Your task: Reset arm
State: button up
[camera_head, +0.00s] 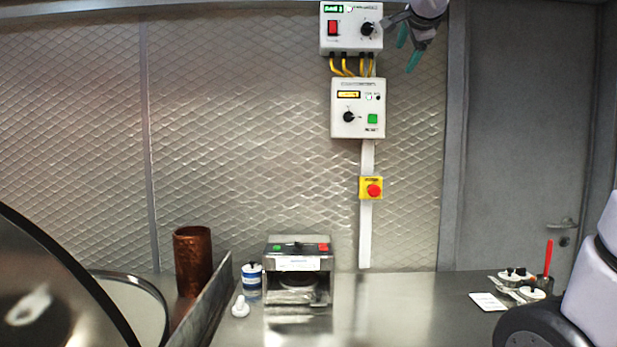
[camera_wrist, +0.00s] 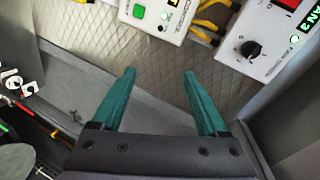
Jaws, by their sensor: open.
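My gripper (camera_head: 409,50) is at the top of the head view, just right of the upper control box (camera_head: 349,42), which has a red switch and a black knob. In the wrist view my gripper (camera_wrist: 160,88) shows two teal fingers, spread apart with nothing between them. The upper box also shows in the wrist view (camera_wrist: 262,48). The lower control box (camera_head: 358,122), with a black knob and a green button, is below it on the wall. In the wrist view the lower box (camera_wrist: 160,14) is at the top, partly cut off.
A red emergency button on a yellow plate (camera_head: 371,189) is lower on the wall. The steel counter (camera_head: 400,305) holds a small steel machine (camera_head: 298,260), a copper cylinder (camera_head: 192,262) and a white-and-blue jar (camera_head: 251,275). A grey door (camera_head: 525,130) is at right. The counter's middle right is clear.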

jog(key=s+f+n+g+y, duration=0.1)
jog(key=s+f+n+g, duration=0.2)
jog(key=s+f+n, duration=0.3)
jog(key=s+f+n+g+y, duration=0.2)
jog(key=s+f+n+g, duration=0.2)
jog(key=s+f, duration=1.3)
notch_tip(320, 180, down, 7)
jog(key=shift+r+n, duration=0.1)
jog(key=shift+n, duration=0.8)
jog(key=shift+w+d, duration=0.1)
jog(key=shift+d, duration=0.05)
dwell(0.9)
